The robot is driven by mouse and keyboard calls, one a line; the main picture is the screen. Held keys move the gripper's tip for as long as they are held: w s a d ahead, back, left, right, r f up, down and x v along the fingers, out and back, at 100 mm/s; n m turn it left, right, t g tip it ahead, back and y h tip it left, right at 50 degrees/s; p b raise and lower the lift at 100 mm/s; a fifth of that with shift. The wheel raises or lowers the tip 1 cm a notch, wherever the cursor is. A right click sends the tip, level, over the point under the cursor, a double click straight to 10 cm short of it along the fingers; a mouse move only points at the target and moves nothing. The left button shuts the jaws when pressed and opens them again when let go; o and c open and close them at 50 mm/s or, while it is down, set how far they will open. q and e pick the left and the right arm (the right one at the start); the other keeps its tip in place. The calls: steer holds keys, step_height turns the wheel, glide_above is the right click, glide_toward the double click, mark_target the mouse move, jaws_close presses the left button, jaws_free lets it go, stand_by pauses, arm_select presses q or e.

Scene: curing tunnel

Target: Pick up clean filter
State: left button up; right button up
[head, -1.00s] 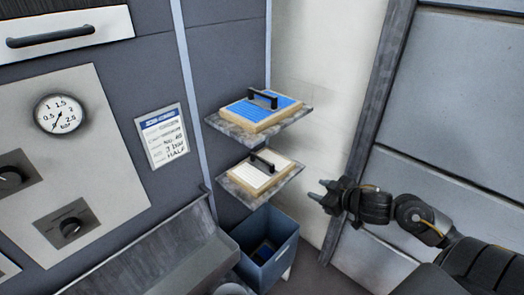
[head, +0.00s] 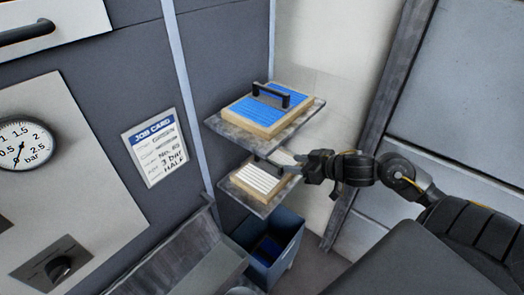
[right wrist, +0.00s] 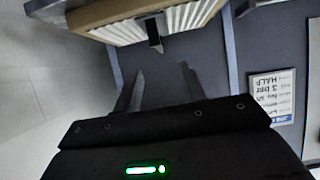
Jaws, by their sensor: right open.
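A white pleated filter (head: 262,182) in a pale wooden frame lies on the lower shelf (head: 238,191). It also shows at the top of the right wrist view (right wrist: 185,20), with its dark handle (right wrist: 155,35). A blue filter (head: 245,107) with a black handle lies on the upper shelf (head: 225,128). My right gripper (head: 298,163) is at the lower shelf's right side, close to the white filter. It is open, and its fingers (right wrist: 162,78) point toward the handle with nothing visible between them. My left gripper is out of view.
The upper shelf overhangs the lower one, leaving limited height there. A blue bin (head: 289,258) stands below the shelves, beside a grey metal trough (head: 195,268). A job card (head: 154,148) and a pressure gauge (head: 24,144) are on the panel at left.

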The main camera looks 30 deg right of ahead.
mark_target(270, 160)
steer(key=b+x, duration=0.5)
steer(key=x, duration=0.3)
steer(key=shift+d+b, duration=0.2)
steer(key=shift+b, duration=0.15)
steer(key=shift+w+a+p, duration=0.15)
steer(key=shift+w+p, duration=0.2)
steer(key=shift+p, duration=0.1)
steer(key=shift+x, duration=0.95)
jaws_close()
